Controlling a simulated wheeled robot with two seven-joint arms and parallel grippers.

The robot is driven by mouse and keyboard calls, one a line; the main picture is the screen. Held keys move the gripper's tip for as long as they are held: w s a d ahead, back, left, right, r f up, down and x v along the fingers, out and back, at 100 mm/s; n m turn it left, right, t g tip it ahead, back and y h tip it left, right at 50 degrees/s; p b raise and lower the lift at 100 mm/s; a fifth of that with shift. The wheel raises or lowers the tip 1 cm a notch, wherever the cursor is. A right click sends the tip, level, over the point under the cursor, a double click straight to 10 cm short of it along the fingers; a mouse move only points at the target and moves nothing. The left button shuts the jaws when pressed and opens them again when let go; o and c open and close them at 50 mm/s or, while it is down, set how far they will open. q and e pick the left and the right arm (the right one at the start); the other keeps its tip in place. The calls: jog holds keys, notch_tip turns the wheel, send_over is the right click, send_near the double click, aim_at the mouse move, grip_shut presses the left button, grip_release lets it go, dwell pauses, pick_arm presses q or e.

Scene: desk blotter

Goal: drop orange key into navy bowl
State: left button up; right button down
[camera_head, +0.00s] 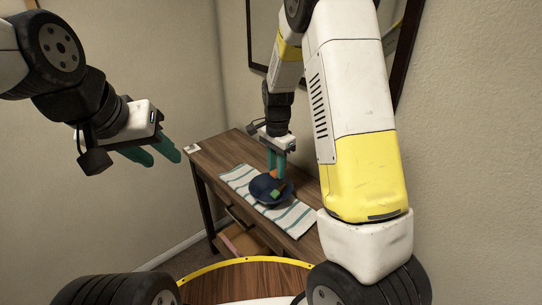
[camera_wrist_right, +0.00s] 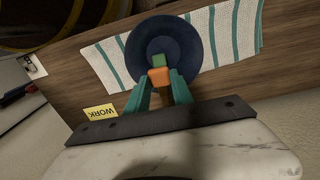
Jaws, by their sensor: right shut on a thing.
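The navy bowl (camera_head: 262,192) stands on a striped cloth on the wooden desk; it also shows in the right wrist view (camera_wrist_right: 150,42). My right gripper (camera_head: 278,178) points down over the bowl. It is shut on the orange key (camera_wrist_right: 159,77), which shows between the green fingers in the right wrist view and by the fingertips in the head view (camera_head: 274,173). A small green piece (camera_wrist_right: 158,60) shows against the bowl; whether it is inside or part of another thing is unclear. My left gripper (camera_head: 160,158) is held at the left, fingers apart and empty.
The white cloth with green stripes (camera_head: 299,217) lies under the bowl on the desk (camera_head: 222,152). A framed mirror hangs on the wall behind. A drawer below stands open.

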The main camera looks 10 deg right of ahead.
jog(key=shift+f, duration=2.2)
jog(key=c, duration=1)
grip_release()
jog(key=shift+c, duration=0.2)
jog(key=shift+r, duration=4.05)
jog(key=s+d+r+n+t+y, duration=0.25)
jog(key=s+r+n, duration=0.25)
jog(key=s+r, duration=0.6)
jog(key=s+r+n+t, duration=0.3)
jog(key=s+r+n, duration=0.4)
jog(key=s, duration=0.5)
jog(key=shift+d+r+t, duration=0.25)
jog(key=shift+r+t, duration=0.1)
jog(key=shift+r, duration=0.2)
